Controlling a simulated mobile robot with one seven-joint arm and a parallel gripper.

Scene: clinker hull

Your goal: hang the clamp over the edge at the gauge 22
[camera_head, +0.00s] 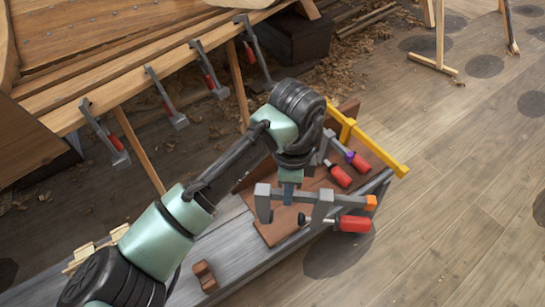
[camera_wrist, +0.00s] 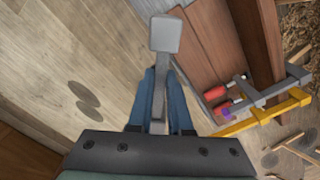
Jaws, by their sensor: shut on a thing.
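My gripper (camera_head: 290,190) is shut on a grey clamp (camera_head: 322,208) with an orange bar end and a red handle, held above the bench. In the wrist view my blue fingers (camera_wrist: 161,105) grip its grey bar (camera_wrist: 160,85), whose block end points away. The hull's plank edge (camera_head: 150,73) runs across the upper left, with several grey clamps hanging along it, one of them here (camera_head: 165,97). The held clamp is right of and apart from this edge. No gauge marked 22 can be read.
A grey bench (camera_head: 225,240) bears brown boards (camera_head: 268,232), a yellow-barred clamp (camera_head: 370,143), red-handled clamps (camera_head: 340,174) and a small brown block (camera_head: 205,277). Slanting wooden props (camera_head: 143,150) stand under the hull edge. Plank floor at right is mostly free; wooden stands (camera_head: 435,50) are at the back.

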